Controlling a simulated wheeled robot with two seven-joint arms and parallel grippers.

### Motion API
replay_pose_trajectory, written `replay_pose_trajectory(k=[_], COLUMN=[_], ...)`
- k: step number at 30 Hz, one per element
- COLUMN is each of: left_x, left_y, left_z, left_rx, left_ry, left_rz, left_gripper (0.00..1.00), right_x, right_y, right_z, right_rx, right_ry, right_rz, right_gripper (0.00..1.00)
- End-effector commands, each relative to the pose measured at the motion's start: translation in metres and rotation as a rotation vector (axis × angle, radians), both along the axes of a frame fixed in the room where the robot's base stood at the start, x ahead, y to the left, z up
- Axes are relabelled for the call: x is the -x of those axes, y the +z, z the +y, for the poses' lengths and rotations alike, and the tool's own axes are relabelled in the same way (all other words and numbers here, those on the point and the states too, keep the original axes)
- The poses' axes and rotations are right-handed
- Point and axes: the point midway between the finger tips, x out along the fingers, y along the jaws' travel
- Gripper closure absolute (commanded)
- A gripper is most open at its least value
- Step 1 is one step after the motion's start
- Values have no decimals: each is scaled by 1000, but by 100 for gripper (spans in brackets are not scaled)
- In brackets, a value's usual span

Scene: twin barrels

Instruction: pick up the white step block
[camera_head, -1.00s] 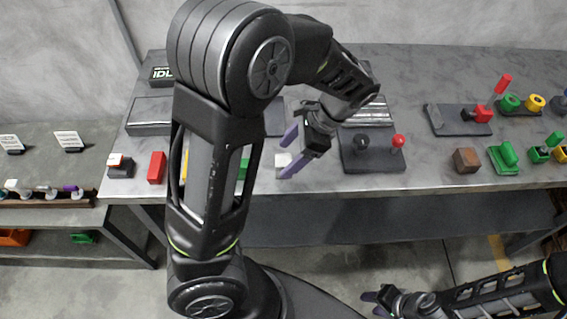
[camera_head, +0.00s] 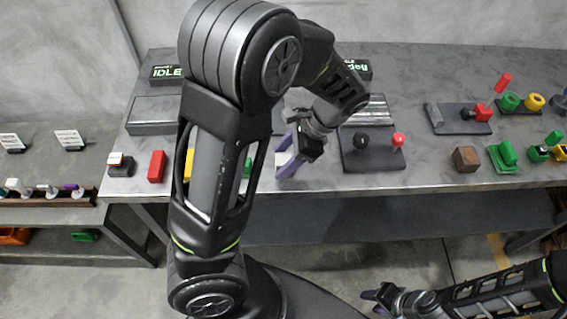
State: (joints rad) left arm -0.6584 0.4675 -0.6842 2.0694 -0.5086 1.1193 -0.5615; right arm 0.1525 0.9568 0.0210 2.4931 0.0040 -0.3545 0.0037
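The white step block (camera_head: 281,159) shows as a small pale patch on the table near its front edge. My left gripper (camera_head: 283,157) is at the block with its two purple fingers apart, one on the far side and one on the near side. The fingers hide part of the block, and I cannot tell whether they touch it. My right gripper (camera_head: 372,303) is low in front of the table, well away from the block, with its fingers apart and empty.
A black fixture (camera_head: 372,154) with a black and a red knob stands right of my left gripper. A red block (camera_head: 156,166) and a green block (camera_head: 247,168) are to the left, the green one partly behind my arm. A brown cube (camera_head: 466,159) sits further right.

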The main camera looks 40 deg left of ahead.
Motion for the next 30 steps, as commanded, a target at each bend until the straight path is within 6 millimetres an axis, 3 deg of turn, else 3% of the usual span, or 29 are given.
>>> replay_pose_trajectory(k=[20, 30], left_x=[0, 0], left_y=[0, 0], left_z=[0, 0], left_rx=[0, 0], left_ry=[0, 0], left_rz=[0, 0], left_gripper=[99, 100], right_x=[0, 0], right_y=[0, 0], right_z=[0, 0], right_rx=[0, 0], right_ry=[0, 0], right_rz=[0, 0], right_gripper=[64, 64])
